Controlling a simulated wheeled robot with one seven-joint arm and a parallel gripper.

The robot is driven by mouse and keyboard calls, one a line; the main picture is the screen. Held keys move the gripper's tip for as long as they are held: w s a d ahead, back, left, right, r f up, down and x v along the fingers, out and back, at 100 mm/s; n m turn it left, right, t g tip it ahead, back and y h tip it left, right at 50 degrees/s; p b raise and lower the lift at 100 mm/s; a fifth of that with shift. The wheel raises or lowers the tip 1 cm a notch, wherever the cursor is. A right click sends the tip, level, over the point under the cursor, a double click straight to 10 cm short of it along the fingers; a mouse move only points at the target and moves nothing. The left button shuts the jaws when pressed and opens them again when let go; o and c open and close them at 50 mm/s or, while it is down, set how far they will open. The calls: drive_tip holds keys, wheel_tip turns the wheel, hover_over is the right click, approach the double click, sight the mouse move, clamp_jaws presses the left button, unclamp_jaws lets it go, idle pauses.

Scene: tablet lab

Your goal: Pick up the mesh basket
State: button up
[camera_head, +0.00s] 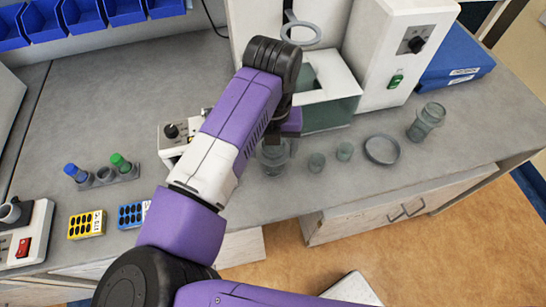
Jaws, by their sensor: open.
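My gripper (283,140) is over the grey bench, pointing down, partly hidden behind my purple and white arm. Its jaws are open, just above a grey, see-through cylindrical vessel (273,160); I cannot tell whether they touch it. I cannot tell for certain which of these is the mesh basket, as the mesh is too small to make out.
A shallow round dish (382,150) and a tilted-looking glass jar (427,121) are to the right. A white instrument (398,50) stands behind. A dial box (178,135), a tube rack (108,176) and yellow (86,225) and blue trays (131,215) are left. The bench's front edge is close.

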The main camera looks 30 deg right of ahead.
drive_tip(key=c, duration=1.5)
drive_tip(key=shift+r, duration=0.1)
